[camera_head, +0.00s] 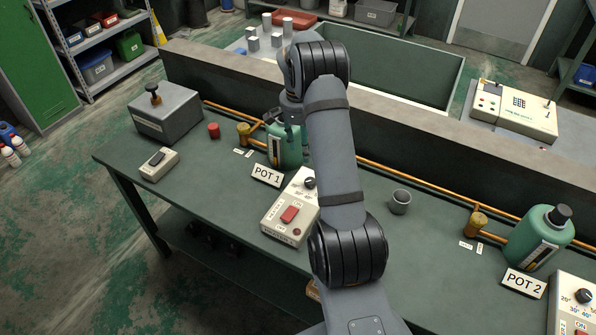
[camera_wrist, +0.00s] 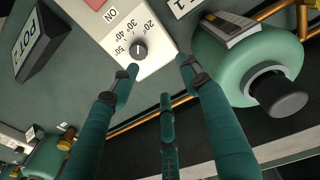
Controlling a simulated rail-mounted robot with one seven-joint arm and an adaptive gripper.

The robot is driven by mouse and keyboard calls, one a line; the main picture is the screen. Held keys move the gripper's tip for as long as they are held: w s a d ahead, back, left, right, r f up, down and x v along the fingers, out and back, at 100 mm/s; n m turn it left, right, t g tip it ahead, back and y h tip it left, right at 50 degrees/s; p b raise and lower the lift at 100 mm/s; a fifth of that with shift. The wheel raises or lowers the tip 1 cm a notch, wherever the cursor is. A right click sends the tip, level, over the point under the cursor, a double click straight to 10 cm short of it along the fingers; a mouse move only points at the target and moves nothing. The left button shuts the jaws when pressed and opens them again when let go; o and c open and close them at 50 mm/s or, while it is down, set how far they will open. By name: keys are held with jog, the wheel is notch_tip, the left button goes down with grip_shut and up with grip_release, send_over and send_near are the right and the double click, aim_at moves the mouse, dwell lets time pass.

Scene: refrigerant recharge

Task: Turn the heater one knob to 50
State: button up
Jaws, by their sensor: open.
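The first heater (camera_head: 281,232) is a pale box with a red switch (camera_head: 289,215) and a dark knob (camera_head: 309,183), beside the POT 1 sign (camera_head: 266,175). In the wrist view the heater panel (camera_wrist: 112,40) shows its dial marks from 20 to 50. The round grey knob (camera_wrist: 139,50) sits among them; I cannot read its setting surely. My gripper (camera_wrist: 157,67) is open and empty, its dark green fingers spread near the knob, apparently above the panel. In the head view my arm hides part of the heater and most of the gripper.
A green pot (camera_head: 285,148) stands behind the POT 1 sign; it is close to my fingers in the wrist view (camera_wrist: 232,75). A second pot (camera_head: 540,237) and second heater (camera_head: 573,301) stand at right. Copper pipes run along the back.

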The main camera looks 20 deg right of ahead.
jog(key=shift+m+g+y, duration=0.3)
jog(key=shift+g, duration=0.1)
jog(key=s+f, duration=0.1)
jog(key=f, duration=0.2)
jog(key=s+f+p, duration=0.1)
jog(key=f, duration=0.2)
jog(key=s+f+p, duration=0.1)
jog(key=s+f, duration=0.1)
jog(key=f, duration=0.2)
jog(key=shift+d, duration=0.1)
jog(key=c, duration=0.3)
jog(key=c, duration=0.8)
jog(key=shift+s, duration=0.1)
jog(key=shift+c, duration=0.3)
